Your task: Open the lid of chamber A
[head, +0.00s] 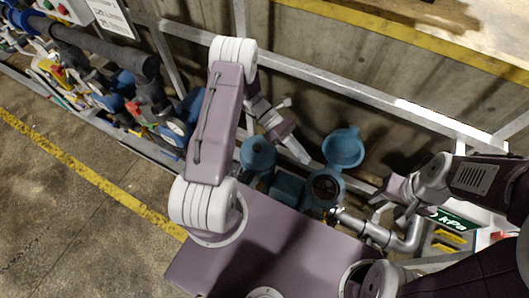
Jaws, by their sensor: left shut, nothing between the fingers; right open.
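Two blue chambers stand side by side behind my base; I cannot read which is chamber A. The right chamber (322,204) has its round blue lid (343,147) swung up and back, and its dark round mouth (325,187) shows. The left chamber (285,188) has a round blue top (257,152); my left arm hides part of this area. My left gripper (304,158) is shut and empty, its tip between the two round tops, just left of the raised lid. My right gripper (384,205) is open and empty, right of the right chamber, near grey pipes.
Grey pipework (375,232) runs right of the chambers, towards a green kPa label (455,218). A metal frame rail (395,102) crosses behind the chambers before a concrete wall. Pipes and blue valves (180,130) crowd the left. The floor (60,220) at lower left is clear.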

